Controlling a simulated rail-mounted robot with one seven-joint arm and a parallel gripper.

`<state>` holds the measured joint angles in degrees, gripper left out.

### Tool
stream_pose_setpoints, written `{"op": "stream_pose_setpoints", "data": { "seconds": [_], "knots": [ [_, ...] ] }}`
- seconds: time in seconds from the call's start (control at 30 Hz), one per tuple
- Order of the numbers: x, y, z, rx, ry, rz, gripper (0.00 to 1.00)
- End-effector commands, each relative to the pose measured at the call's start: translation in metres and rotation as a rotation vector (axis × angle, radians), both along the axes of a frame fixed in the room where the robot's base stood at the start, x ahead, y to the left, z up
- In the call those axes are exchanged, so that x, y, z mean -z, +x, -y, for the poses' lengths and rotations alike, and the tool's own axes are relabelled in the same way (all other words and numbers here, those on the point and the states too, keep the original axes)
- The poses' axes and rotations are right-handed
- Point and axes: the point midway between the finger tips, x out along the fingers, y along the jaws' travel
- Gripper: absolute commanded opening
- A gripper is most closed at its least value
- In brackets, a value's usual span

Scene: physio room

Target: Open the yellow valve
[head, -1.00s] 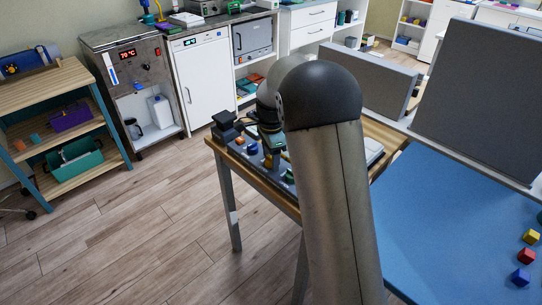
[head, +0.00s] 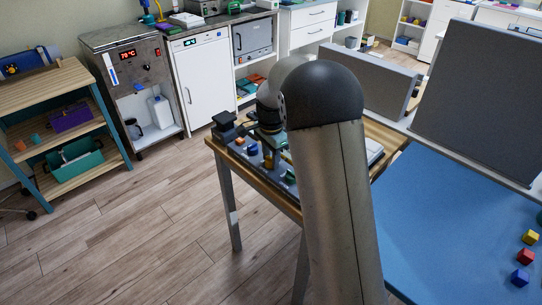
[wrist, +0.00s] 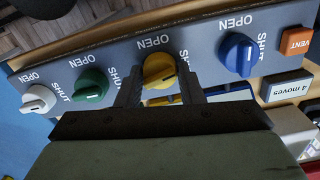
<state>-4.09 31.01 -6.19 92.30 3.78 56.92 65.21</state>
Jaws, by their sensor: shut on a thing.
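The yellow valve (wrist: 157,69) is a round knob with a raised grip bar, on a grey panel (wrist: 205,38) in the wrist view. OPEN is printed above it and SHUT to its upper right. My gripper (wrist: 160,80) has one dark finger on each side of the knob and is shut on it. The fingers partly cover the knob's lower sides, and I cannot read its exact angle.
In the wrist view a blue knob (wrist: 237,53) and an orange VENT button (wrist: 296,41) sit right of the yellow valve. A green knob (wrist: 91,85) and a white knob (wrist: 38,99) sit left. A blue-topped surface (head: 440,220) lies right of the bench.

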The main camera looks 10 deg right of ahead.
Motion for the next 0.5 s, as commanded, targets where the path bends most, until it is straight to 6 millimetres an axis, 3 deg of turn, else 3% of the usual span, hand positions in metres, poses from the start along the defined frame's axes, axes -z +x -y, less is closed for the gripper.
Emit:
{"op": "stream_pose_setpoints", "data": {
  "seconds": [0.5],
  "knots": [
    [-0.0013,0.0002,0.0007,-0.485,0.001,0.001,0.11]
  ]
}}
